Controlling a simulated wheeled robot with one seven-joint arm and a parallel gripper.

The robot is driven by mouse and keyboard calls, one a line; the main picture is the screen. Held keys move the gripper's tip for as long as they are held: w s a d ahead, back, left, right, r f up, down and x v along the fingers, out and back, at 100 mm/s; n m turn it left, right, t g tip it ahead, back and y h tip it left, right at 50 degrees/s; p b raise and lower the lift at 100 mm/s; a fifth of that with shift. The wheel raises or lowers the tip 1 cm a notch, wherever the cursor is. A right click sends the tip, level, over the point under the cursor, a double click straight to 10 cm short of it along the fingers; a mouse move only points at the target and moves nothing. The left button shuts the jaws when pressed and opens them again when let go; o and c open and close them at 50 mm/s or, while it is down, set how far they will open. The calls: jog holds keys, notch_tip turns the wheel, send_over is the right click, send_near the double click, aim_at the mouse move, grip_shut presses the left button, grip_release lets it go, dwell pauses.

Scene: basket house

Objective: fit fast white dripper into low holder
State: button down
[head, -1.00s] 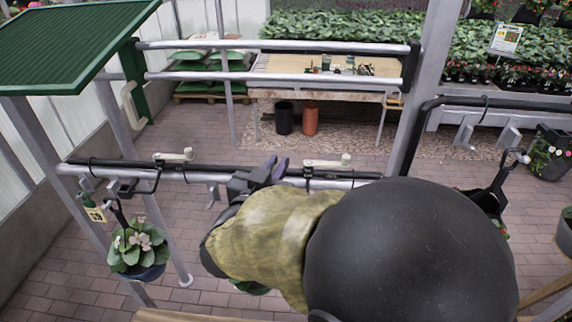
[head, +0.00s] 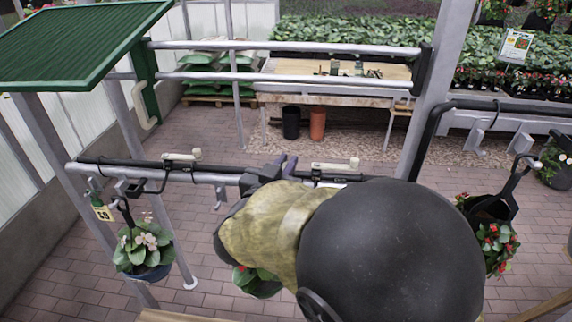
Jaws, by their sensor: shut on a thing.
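My gripper (head: 277,172) is at the front black pipe and metal rail (head: 222,178), near their middle. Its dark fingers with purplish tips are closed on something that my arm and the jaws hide. I cannot make out the white dripper or the low holder for certain. Two cream-white lever-shaped pieces stand on the rail: one (head: 182,157) left of my gripper and one (head: 336,164) just to its right. They are apart from the fingers, as far as I can see.
A potted plant with a price tag (head: 146,250) hangs from the rail's left end. Red-flowered plants hang at right (head: 498,245) and below my arm (head: 256,281). A green ribbed panel (head: 80,45) is at upper left. A potting table (head: 335,92) stands behind open brick floor.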

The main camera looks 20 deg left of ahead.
jog(key=shift+s+f, duration=0.1)
jog(key=shift+s, duration=0.1)
dwell(0.9)
jog(key=shift+f+b, duration=1.1)
jog(key=shift+f, duration=0.3)
jog(key=shift+f, duration=0.15)
jog(key=shift+f+b, duration=1.2)
jog(key=shift+f, duration=0.15)
jog(key=c, duration=1.4)
grip_release()
